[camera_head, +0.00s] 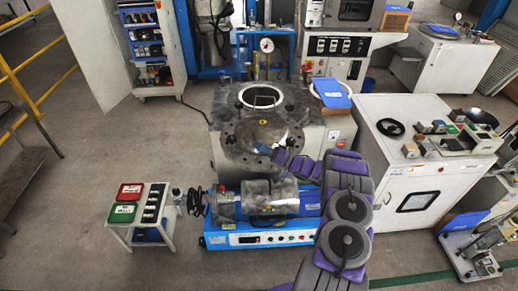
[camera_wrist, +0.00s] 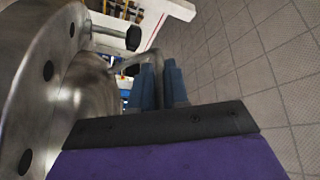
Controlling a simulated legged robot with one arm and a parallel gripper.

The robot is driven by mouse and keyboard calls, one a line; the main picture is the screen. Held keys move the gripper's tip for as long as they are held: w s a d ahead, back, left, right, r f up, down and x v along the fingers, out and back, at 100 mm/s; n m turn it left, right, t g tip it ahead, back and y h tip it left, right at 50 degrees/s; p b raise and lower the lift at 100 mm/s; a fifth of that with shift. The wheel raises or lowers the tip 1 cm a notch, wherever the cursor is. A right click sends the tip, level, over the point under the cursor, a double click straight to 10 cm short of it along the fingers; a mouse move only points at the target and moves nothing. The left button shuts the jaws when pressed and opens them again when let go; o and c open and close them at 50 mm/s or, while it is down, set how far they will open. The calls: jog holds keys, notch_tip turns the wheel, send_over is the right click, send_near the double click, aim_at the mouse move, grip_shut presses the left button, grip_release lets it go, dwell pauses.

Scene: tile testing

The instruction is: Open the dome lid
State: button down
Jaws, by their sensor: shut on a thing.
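The round grey metal flange (camera_head: 243,140) with holes sits at the front of the grey machine block, and I take it as part of the dome lid. In the wrist view, the flange (camera_wrist: 38,75) fills the left side, with the rounded metal dome (camera_wrist: 88,90) beside it. A curved metal handle (camera_wrist: 132,62) runs from the dome to between my blue fingers. My gripper (camera_wrist: 162,82) is shut on this handle; the exact contact is partly hidden. In the head view, my gripper (camera_head: 272,151) is at the flange's front right edge.
Behind the flange is a round, light-rimmed opening (camera_head: 262,97). A white cabinet (camera_head: 410,180) stands close on the right, and a small cart (camera_head: 140,215) on the left. Floor is clear left of the machine.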

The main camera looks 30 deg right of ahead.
jog(key=c, duration=1.5)
grip_release()
jog(key=shift+d+r, duration=0.1)
jog(key=shift+d, duration=0.1)
jog(key=shift+c, duration=0.2)
jog(key=o, duration=0.3)
jog(key=shift+w+d, duration=0.1)
jog(key=shift+d, duration=0.15)
jog(key=shift+o, duration=0.2)
jog(key=shift+a, duration=0.15)
jog(key=shift+s+f, duration=0.2)
jog(key=shift+s, duration=0.25)
jog(key=p+v, duration=0.2)
jog(key=v, duration=1.5)
jog(key=shift+w+p, duration=0.2)
jog(key=shift+p, duration=0.2)
